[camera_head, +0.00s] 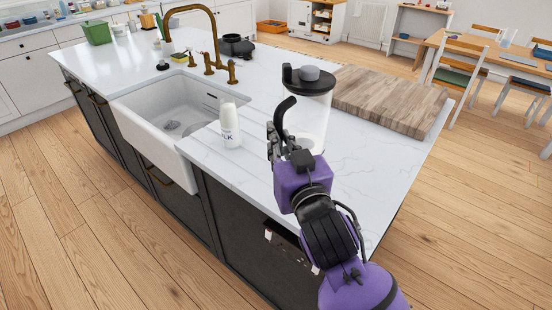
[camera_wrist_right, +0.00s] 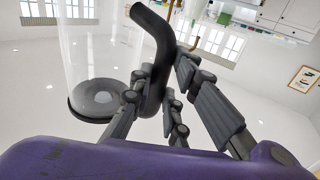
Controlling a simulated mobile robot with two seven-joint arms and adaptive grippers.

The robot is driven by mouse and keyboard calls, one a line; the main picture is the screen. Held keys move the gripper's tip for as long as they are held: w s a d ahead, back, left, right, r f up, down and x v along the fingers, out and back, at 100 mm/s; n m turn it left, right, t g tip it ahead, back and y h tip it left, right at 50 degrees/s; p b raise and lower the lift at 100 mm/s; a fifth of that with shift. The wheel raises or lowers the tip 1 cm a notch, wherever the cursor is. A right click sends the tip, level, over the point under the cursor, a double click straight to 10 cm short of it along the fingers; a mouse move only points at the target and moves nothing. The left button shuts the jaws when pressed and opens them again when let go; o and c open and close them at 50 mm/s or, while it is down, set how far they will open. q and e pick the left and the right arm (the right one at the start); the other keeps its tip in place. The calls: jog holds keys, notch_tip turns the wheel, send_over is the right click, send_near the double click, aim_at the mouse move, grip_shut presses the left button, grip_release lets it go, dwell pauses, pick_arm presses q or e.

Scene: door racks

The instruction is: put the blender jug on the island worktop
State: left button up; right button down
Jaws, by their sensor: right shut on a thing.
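The blender jug (camera_head: 308,110) has a clear body, a black lid with a grey cap and a black curved handle. It is upright over the right part of the white island worktop (camera_head: 385,165), next to a wooden board. I cannot tell whether its base touches the worktop. My right gripper (camera_head: 277,142) is shut on the handle, at the jug's left side. In the right wrist view the handle (camera_wrist_right: 158,45) passes between the fingers (camera_wrist_right: 172,105), with the clear body and dark lid (camera_wrist_right: 97,98) beside it. My left gripper is out of view.
A milk bottle (camera_head: 230,126) stands left of the jug, by the white sink (camera_head: 180,105) with its brass tap (camera_head: 208,45). The wooden board (camera_head: 390,98) lies right of the jug. The worktop's front right part is clear. A dining table stands at the far right.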

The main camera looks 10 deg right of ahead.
jog(key=w+f+b, duration=0.1)
jog(key=w+f, duration=0.4)
jog(key=f, duration=0.3)
jog(key=shift+w+f, duration=0.3)
jog(key=shift+w, duration=0.05)
jog(key=shift+d, duration=0.1)
jog(key=shift+f, duration=0.15)
jog(key=c, duration=2)
grip_release()
jog(key=shift+f, duration=0.2)
jog(key=o, duration=0.3)
